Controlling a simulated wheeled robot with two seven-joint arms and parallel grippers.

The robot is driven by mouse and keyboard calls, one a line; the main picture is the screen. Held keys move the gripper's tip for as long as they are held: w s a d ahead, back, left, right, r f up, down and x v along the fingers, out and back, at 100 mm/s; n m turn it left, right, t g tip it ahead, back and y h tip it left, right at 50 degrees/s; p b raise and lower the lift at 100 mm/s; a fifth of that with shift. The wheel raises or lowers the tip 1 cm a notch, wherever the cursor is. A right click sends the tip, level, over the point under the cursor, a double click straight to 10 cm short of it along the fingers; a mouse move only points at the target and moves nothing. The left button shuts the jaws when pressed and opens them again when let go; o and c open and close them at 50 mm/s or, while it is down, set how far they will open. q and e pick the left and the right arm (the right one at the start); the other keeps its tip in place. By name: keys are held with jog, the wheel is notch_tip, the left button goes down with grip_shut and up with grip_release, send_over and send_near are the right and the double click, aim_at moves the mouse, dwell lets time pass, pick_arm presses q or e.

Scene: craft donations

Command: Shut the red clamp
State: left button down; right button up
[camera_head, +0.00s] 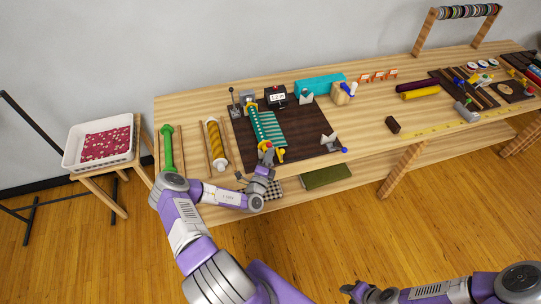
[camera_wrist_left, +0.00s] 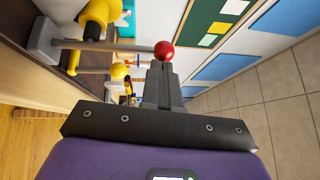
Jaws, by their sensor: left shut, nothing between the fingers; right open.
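In the left wrist view a round red knob (camera_wrist_left: 164,50), which looks like the red clamp's handle end, sits right at the tips of my left gripper (camera_wrist_left: 163,66). The fingers are shut with nothing between them; whether they touch the knob I cannot tell. The clamp's body is not clear there. My right gripper (camera_head: 354,290) is open and empty, low in front of the bench.
A clamp with a blue knob (camera_head: 344,150) stands at the board's front right corner. A teal striped cloth (camera_head: 271,128), a black timer (camera_head: 276,96) and a yellow roll (camera_head: 215,143) are nearby. The bench top (camera_head: 365,118) right of the board is mostly clear.

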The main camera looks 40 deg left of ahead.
pick_arm(q)
jog(key=shift+w+a+r, duration=0.15)
jog(key=shift+a+r, duration=0.25)
jog(key=s+d+f, duration=0.3)
jog(key=s+d, duration=0.4)
jog(key=s, duration=0.4)
jog(key=shift+d+f+p, duration=0.3)
jog(key=shift+f+p, duration=0.05)
jog(key=shift+p, duration=0.05)
